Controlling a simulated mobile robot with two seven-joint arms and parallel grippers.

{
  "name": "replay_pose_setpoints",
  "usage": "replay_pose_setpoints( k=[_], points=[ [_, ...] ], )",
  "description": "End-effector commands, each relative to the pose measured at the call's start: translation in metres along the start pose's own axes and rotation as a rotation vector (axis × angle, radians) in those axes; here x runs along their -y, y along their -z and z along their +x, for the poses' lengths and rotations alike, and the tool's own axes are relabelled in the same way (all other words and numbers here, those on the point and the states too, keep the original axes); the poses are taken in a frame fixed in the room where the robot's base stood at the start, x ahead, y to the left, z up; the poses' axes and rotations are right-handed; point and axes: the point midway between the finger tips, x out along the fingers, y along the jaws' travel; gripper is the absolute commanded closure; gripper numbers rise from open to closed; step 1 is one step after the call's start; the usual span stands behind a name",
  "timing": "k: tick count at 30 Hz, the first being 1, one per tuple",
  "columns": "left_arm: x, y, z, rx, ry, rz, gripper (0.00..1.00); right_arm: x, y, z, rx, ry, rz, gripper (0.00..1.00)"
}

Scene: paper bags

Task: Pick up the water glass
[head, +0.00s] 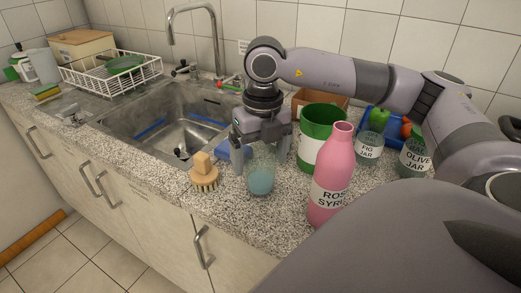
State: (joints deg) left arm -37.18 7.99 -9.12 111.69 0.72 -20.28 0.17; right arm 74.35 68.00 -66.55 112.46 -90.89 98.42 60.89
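The water glass (261,177) is a clear tumbler with pale blue contents. It stands upright on the speckled counter near the front edge. My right gripper (260,157) points down at the glass from above and behind. Its fingers are apart, one toward the left and one toward the right of the glass's upper part. I cannot tell whether either finger touches the glass. My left gripper is not in view.
A wooden brush (204,175) stands close left of the glass. A pink syrup bottle (331,178) and a green-and-white can (316,136) stand to the right. The fig jar (369,149) and olive jar (414,158) are farther right. The sink (160,122) lies left.

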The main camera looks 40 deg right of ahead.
Motion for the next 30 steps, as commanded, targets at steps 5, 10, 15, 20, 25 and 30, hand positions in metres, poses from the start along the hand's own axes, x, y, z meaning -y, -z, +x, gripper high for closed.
replay_pose_setpoints(
  k=[5,10,15,20,25,30],
  points=[
    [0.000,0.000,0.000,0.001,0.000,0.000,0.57,0.000,0.000,0.000,0.000,0.000,0.000,0.68],
    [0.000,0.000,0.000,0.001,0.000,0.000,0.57,0.000,0.000,-0.001,0.001,-0.001,0.000,0.87],
    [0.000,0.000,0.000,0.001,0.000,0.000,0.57,0.000,-0.001,-0.002,0.002,-0.001,0.000,0.87],
    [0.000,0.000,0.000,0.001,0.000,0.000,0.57,-0.001,-0.001,-0.013,0.003,-0.001,0.001,0.87],
    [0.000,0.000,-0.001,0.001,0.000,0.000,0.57,-0.003,-0.001,-0.041,0.006,-0.004,0.001,0.87],
    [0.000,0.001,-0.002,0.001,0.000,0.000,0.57,-0.005,-0.001,-0.086,0.007,-0.005,-0.002,0.87]
  ],
)
